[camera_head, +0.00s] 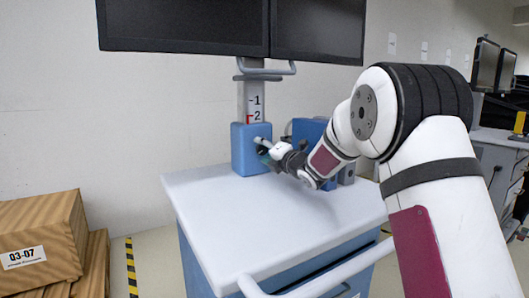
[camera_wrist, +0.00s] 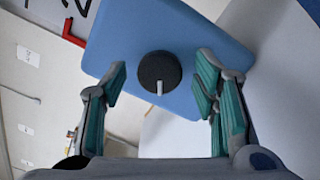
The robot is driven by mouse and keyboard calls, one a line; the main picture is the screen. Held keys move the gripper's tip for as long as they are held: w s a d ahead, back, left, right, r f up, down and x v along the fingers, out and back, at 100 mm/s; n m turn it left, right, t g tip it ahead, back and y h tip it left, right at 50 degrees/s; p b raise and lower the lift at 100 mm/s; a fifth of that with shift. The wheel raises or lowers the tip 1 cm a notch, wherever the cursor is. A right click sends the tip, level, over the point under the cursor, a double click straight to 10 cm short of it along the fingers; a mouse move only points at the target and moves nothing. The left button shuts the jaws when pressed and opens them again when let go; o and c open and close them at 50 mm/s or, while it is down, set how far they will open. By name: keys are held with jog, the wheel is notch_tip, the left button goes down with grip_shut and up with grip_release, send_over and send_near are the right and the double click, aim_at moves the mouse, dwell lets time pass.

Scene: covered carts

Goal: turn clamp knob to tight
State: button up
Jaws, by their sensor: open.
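The clamp knob (camera_wrist: 159,72) is a round black dial with a white pointer line, on the face of a blue clamp block (camera_wrist: 205,28). In the wrist view the pointer runs toward the bottom of the picture. My gripper (camera_wrist: 162,82) is open, with one green-padded finger on each side of the knob and a gap on both sides. In the head view the blue block (camera_head: 242,150) sits on the post above the cart, and my gripper (camera_head: 265,147) is in front of it, hiding the knob.
A grey-white cart top (camera_head: 270,215) lies below, with a pale handle rail (camera_head: 330,272) along its front. Two dark monitors (camera_head: 185,25) hang above the post. Another blue unit (camera_head: 305,130) stands behind my arm. Cardboard boxes (camera_head: 45,235) stand at the left.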

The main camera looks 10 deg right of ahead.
jog(key=shift+w, duration=0.15)
jog(key=shift+c, duration=0.3)
jog(key=c, duration=1.1)
